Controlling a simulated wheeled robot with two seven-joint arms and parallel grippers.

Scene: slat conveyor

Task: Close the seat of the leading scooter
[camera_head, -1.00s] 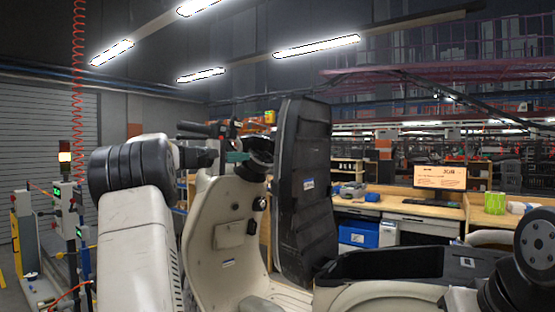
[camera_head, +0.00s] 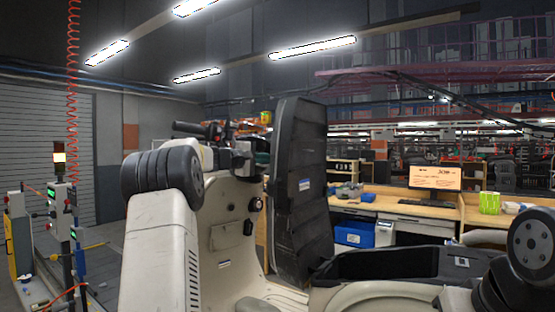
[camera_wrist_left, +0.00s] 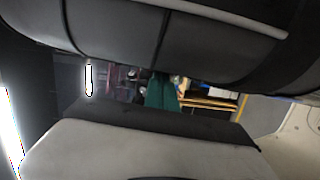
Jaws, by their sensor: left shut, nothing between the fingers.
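The cream scooter (camera_head: 238,238) stands with its black seat (camera_head: 302,190) raised nearly upright, underside showing. Behind the seat is the open dark storage compartment (camera_head: 390,264). My left arm reaches in from the left, across the scooter's front. My right gripper is out of view.
Handlebars (camera_head: 188,128) rise close to my left arm. A wooden workbench (camera_head: 405,208) with a monitor (camera_head: 434,177) and blue bin (camera_head: 354,234) stands behind the scooter. Posts with control boxes (camera_head: 58,200) stand at the left.

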